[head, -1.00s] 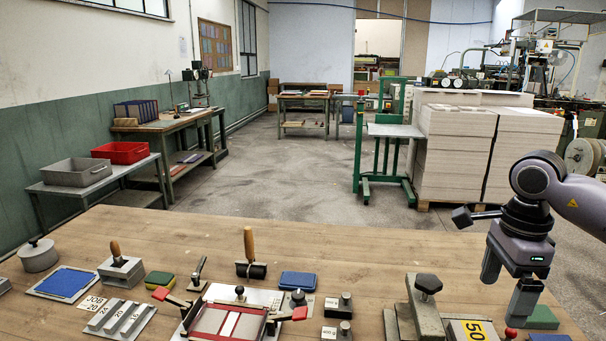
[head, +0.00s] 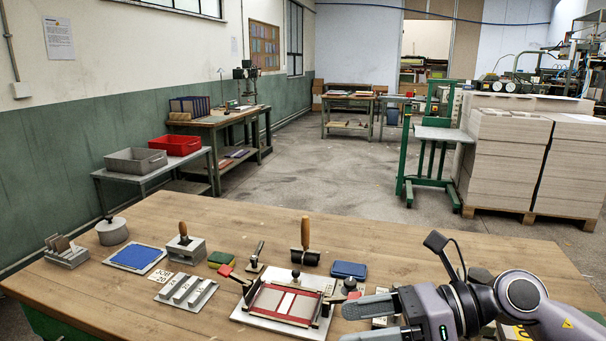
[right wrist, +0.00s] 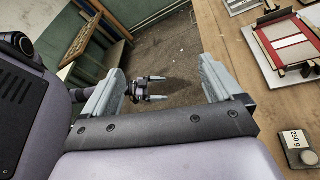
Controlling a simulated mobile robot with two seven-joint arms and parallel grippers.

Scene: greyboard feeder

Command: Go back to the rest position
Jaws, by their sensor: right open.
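My right gripper (head: 352,322) is at the lower right of the head view, in front of the table's right part, with its fingers pointing left. Its two fingers are apart with nothing between them; they also show in the right wrist view (right wrist: 163,84). Another gripper, which looks like my left one (right wrist: 157,88), shows small between and beyond them in the right wrist view, over the floor beside the table. Its two fingers are apart and look empty. My left arm is not in the head view.
The wooden table (head: 110,285) holds a red-framed jig (head: 285,303), a roller (head: 306,245), a blue pad (head: 138,257) and a grey slotted block (head: 187,291). My right arm hides part of the table's right side. A 250 g weight (right wrist: 298,148) lies near the right gripper.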

